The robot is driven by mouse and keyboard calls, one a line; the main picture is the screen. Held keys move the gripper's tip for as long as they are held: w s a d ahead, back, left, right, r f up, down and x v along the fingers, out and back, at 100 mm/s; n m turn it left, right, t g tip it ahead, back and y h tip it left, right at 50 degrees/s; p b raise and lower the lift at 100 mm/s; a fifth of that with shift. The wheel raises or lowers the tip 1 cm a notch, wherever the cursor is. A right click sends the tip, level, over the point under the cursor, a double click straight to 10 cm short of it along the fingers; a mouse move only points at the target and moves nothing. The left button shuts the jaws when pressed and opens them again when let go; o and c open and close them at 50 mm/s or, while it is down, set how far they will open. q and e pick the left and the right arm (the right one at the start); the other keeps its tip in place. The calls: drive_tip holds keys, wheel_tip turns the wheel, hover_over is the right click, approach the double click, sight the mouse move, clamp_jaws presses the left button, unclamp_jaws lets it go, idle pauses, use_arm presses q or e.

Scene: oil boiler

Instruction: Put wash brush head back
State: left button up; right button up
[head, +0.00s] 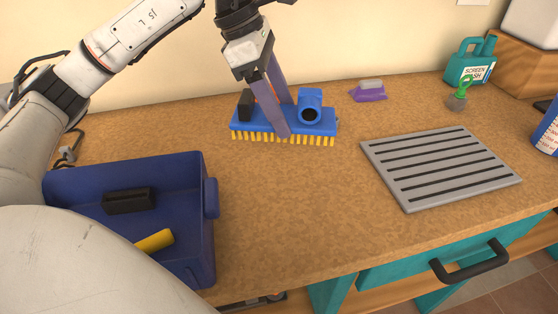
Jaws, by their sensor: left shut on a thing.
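The wash brush head (322,122) is a blue block with yellow bristles along its lower side, a round blue socket on top and a black part at its left end. It is at the back middle of the wooden counter in the head view. My left gripper (281,122) comes down from above and is shut on the brush head, with its fingers across the middle of it. The bristles point down; I cannot tell whether they touch the counter. My right gripper is not in view.
A blue bin (210,240) with a black item (129,201) and a yellow item (154,241) stands at front left. A grey slotted plate (440,165) lies at right. The middle counter is clear.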

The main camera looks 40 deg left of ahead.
use_arm(q)
drive_tip(key=a+n, duration=0.1)
drive_tip(key=w+r+n+t+y, duration=0.1)
drive_tip(key=n, duration=0.1)
drive_tip(key=shift+a+r+n+b, duration=0.25)
drive_tip(key=shift+a+n+b, duration=0.05)
drive_tip(key=shift+a+b, duration=0.1)
wheel_tip(320, 180, down, 5)
drive_tip(key=shift+a+f, duration=0.1)
drive_tip(key=shift+f, duration=0.05)
drive_tip(key=shift+f+b, duration=0.45)
drive_tip(key=shift+f, duration=1.75)
drive_tip(key=shift+f, duration=0.15)
drive_tip(key=o, duration=1)
drive_tip(key=shift+o, duration=0.2)
